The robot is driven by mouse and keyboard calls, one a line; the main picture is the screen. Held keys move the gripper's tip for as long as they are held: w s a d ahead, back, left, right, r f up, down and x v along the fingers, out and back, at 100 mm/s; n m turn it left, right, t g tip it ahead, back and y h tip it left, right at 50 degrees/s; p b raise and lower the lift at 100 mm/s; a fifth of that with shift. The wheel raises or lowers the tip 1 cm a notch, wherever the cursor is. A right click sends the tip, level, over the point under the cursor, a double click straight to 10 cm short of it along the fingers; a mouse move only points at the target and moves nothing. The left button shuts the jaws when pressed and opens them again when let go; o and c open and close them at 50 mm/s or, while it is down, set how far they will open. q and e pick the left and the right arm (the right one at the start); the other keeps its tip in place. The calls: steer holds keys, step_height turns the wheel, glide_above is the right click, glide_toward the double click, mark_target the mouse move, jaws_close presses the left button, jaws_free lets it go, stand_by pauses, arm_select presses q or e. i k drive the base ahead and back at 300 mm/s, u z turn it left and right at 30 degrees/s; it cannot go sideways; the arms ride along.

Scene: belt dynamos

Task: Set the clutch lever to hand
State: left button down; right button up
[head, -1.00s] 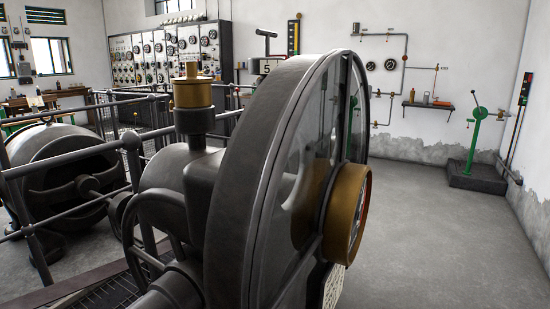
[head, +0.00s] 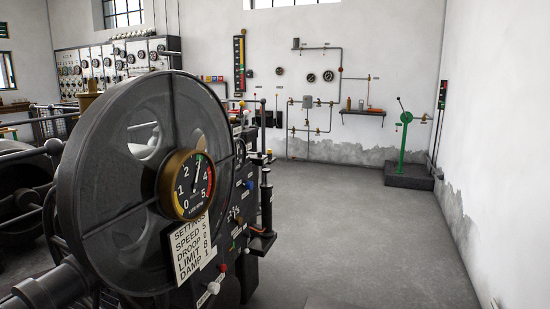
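No lever in the head view carries a label that I can read as clutch, so I cannot tell which one it is. A governor machine (head: 205,245) stands at left centre, with a large dark wheel (head: 110,215) and a brass-rimmed dial (head: 187,185) facing me. Low on its side are a white-knobbed lever (head: 213,287) and a red knob (head: 222,267). Their settings are too small to read. A green pedestal (head: 403,145) with a hand crank stands farther off at the right. Neither of my grippers is in view.
A settings card (head: 194,245) hangs below the dial, reading speed 5, droop 0, limit 8, damp 1. Railings (head: 40,120) stand at left. A gauge panel (head: 115,60), wall pipes and a shelf (head: 362,112) are at the back. The floor (head: 360,230) at right is clear.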

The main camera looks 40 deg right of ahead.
mark_target(246, 112)
steer(key=z, duration=1.2)
steer(key=i, duration=0.5)
steer(key=k, duration=0.5)
steer(key=z, duration=1.2)
steer(key=i, duration=5)
